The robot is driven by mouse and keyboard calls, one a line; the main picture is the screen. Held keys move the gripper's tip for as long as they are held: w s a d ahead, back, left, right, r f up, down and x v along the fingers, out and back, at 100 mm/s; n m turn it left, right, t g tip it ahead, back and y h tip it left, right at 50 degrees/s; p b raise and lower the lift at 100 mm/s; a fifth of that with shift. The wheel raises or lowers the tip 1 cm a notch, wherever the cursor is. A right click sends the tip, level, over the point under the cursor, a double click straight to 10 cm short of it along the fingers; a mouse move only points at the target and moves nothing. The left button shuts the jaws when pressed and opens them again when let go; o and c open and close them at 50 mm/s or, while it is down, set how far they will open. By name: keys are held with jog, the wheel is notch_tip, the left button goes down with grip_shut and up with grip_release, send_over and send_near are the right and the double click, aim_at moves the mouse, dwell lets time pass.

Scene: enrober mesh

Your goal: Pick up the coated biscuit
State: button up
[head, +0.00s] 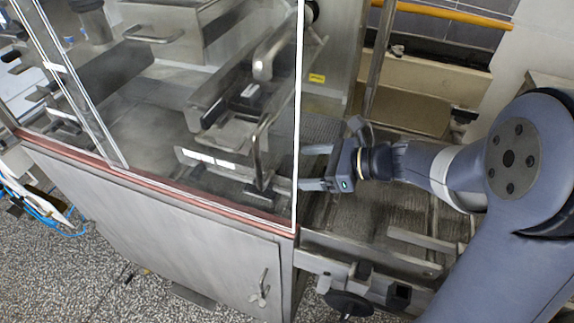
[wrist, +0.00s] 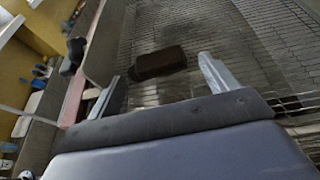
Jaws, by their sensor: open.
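The coated biscuit (wrist: 158,62) is a dark brown rounded bar lying flat on the wire mesh belt (wrist: 225,40) in the wrist view. It lies ahead of my gripper (wrist: 160,90), between the lines of the two fingers and apart from both. In the head view my gripper (head: 312,167) points left over the mesh, at the right edge of the glass enclosure. The fingers are open with nothing between them. I cannot make out the biscuit in the head view; it may be hidden behind the glass or its frame.
The glass enclosure (head: 225,130) with its white-edged frame stands left of my gripper, above a steel cabinet (head: 170,220). Metal rails (head: 425,240) and a dark handwheel (head: 348,303) lie at the front. In the wrist view a wall runs close along the left side. The mesh around the biscuit is clear.

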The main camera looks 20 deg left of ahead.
jog(key=shift+a+f, duration=0.35)
jog(key=shift+a, duration=0.3)
jog(key=shift+c, duration=0.3)
jog(key=c, duration=0.8)
jog(key=shift+r, duration=0.1)
